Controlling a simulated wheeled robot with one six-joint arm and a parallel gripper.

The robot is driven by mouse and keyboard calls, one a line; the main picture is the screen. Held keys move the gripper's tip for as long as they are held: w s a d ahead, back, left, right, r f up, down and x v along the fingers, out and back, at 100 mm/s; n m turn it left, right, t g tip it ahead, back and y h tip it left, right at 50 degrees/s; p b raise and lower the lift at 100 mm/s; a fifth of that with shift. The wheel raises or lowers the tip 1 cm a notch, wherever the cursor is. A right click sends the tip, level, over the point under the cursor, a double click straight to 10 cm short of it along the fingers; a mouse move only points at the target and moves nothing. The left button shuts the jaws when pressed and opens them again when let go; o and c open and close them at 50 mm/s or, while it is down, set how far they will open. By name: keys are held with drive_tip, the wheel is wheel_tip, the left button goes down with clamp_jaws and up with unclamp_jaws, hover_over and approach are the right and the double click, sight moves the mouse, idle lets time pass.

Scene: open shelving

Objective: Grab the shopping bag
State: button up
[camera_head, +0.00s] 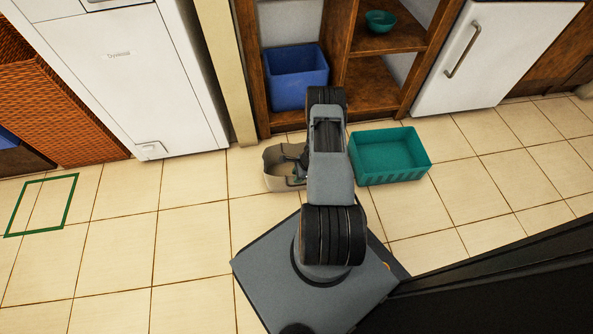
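A beige shopping bag (277,178) stands on the tiled floor in front of the wooden shelving, just left of my arm. Its right side is partly hidden by my arm. My gripper (294,165) is at the bag's opening, over or inside its right part. The fingers are small and dark here, and I cannot tell whether they are shut on a handle or the rim.
A teal basket (415,165) stands on the floor right of my arm. A blue bin (296,78) and a teal bowl (380,20) are in the wooden shelving (368,78). A green rectangle outline (70,202) marks the floor at left. Floor between is clear.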

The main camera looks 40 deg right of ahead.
clamp_jaws()
idle(0.6)
